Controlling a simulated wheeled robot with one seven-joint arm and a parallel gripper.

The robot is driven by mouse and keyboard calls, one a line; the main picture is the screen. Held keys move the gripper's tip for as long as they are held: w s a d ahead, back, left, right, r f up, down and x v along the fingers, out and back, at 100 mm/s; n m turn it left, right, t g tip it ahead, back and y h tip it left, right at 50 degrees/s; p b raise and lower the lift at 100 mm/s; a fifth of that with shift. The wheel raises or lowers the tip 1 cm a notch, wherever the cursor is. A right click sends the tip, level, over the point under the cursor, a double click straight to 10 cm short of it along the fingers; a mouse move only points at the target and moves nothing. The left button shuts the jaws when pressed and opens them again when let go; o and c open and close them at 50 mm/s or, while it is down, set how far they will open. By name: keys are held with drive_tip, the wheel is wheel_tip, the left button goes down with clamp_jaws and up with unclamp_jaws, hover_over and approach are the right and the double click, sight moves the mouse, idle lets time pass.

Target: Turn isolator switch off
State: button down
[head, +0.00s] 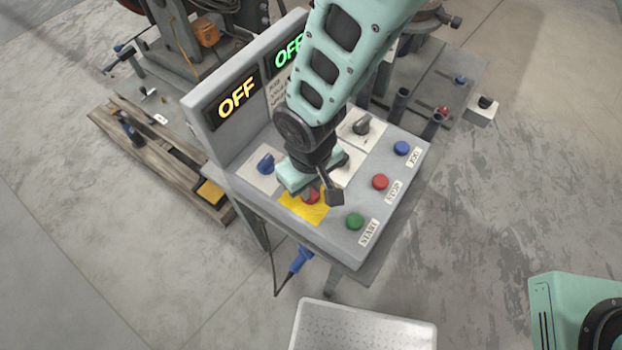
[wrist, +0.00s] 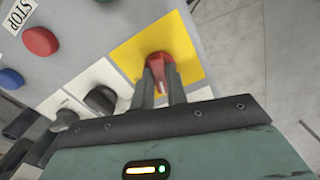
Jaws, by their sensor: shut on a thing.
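The isolator switch, a red rotary knob (head: 310,196), sits on a yellow plate (head: 304,210) at the near left of the grey control panel (head: 325,240). My gripper (head: 318,186) reaches down over it and partly hides it in the head view. In the wrist view the red knob (wrist: 161,66) stands on the yellow plate (wrist: 190,40), with the two dark fingers (wrist: 160,88) on either side of its near end. The gripper is shut on the knob. The knob's exact turn angle is hard to tell.
Green START (head: 355,221), red STOP (head: 380,181) and blue JOG (head: 401,148) buttons line the right edge. A blue knob (head: 266,163) and a black knob (head: 362,123) are nearby. The upright back panel has a yellow OFF display (head: 237,97) and a green OFF display (head: 288,51).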

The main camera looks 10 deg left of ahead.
drive_tip(key=shift+n+b, duration=0.45)
drive_tip(key=shift+n, duration=1.25)
drive_tip(key=c, duration=1.4)
unclamp_jaws()
wheel_tip(320, 180, up, 17)
drive_tip(key=b, duration=0.3)
drive_tip(key=shift+r, duration=0.2)
